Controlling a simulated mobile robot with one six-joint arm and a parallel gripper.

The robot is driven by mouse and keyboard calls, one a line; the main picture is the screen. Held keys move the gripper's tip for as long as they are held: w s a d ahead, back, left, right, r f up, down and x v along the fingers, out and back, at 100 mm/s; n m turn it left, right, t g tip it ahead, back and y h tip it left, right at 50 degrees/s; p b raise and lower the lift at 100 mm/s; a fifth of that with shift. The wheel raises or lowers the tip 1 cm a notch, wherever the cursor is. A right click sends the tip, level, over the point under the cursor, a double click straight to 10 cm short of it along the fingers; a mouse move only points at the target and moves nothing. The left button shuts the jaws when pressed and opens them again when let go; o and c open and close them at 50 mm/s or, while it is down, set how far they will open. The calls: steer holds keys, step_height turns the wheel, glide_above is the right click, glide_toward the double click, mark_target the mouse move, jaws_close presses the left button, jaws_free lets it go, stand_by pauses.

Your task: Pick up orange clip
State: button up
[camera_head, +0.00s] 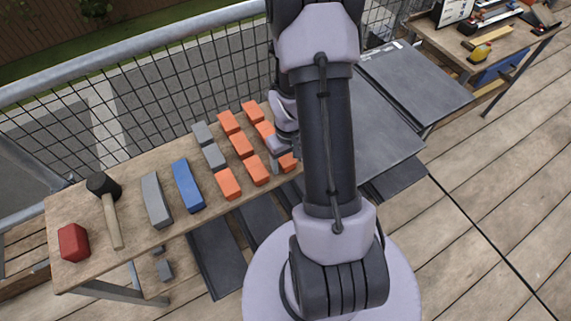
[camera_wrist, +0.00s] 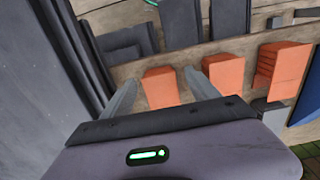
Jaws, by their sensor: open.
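Several orange clips stand in rows on the wooden bench, among them one at the near left of the group (camera_head: 228,183) and one in the middle (camera_head: 242,145). My gripper (camera_head: 281,146) is over the right end of this group, and my arm hides part of the clips there. In the wrist view my gripper (camera_wrist: 160,76) is open, with one orange clip (camera_wrist: 161,91) showing between its two fingers. Another orange clip (camera_wrist: 226,75) is just right of the right finger, and a third (camera_wrist: 283,66) is farther right. I cannot tell whether the fingers touch any clip.
Grey blocks (camera_head: 214,156), a blue block (camera_head: 188,186), a long grey block (camera_head: 156,199), a mallet (camera_head: 112,215) and a red block (camera_head: 73,242) lie left on the bench (camera_head: 135,247). Dark panels (camera_head: 372,125) are at right. A wire-mesh railing (camera_head: 160,100) runs behind.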

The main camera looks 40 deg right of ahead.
mark_target(288, 162)
steer(key=shift+r, duration=0.1)
steer(key=shift+c, duration=0.4)
jaws_close()
step_height(288, 162, up, 10)
steer(key=p, duration=0.4)
steer(key=shift+p, duration=0.35)
steer(key=c, duration=0.8)
jaws_free()
jaws_close()
